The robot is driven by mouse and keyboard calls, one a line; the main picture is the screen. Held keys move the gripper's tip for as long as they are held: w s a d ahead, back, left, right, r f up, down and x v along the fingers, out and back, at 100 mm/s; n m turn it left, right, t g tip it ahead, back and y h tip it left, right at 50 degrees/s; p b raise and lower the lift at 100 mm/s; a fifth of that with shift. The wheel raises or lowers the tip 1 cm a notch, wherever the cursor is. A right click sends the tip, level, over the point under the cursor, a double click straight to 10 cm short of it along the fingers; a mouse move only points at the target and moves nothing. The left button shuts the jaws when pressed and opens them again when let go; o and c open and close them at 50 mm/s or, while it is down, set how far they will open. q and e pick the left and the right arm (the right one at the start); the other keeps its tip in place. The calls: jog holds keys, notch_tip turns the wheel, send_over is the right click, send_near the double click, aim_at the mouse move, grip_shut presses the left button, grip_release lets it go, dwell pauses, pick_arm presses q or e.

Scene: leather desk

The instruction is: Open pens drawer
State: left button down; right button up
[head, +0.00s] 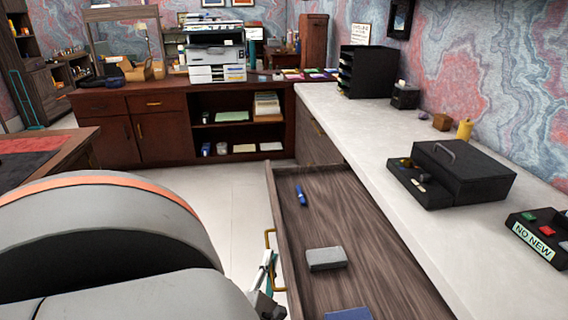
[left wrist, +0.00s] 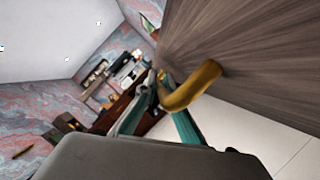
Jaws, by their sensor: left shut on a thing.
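The pens drawer (head: 345,235) is pulled out from under the white counter, and its dark wood-grain inside shows. A blue pen (head: 301,195), a grey box (head: 327,259) and a blue item (head: 348,314) lie in it. The brass handle (head: 269,242) is on its front; in the left wrist view the handle (left wrist: 194,88) lies between the teal-padded fingers. My left gripper (head: 268,268) is shut on this handle, beside the drawer front (left wrist: 240,50). My arm hides part of the lower left of the head view. My right gripper is not in view.
The white counter (head: 400,170) carries a black cash box (head: 465,170), a black paper tray (head: 366,72) and a yellow candle (head: 464,130). A dark cabinet (head: 150,130) with a printer (head: 215,52) stands at the back. Pale floor (head: 235,188) is clear left of the drawer.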

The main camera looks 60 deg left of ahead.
pick_arm(q)
jog(key=shift+s+a, duration=0.2)
jog(key=shift+s, duration=0.35)
jog(key=shift+f, duration=0.1)
jog(key=c, duration=2.4)
grip_release()
jog(key=shift+c, duration=0.2)
jog(key=v, duration=1.2)
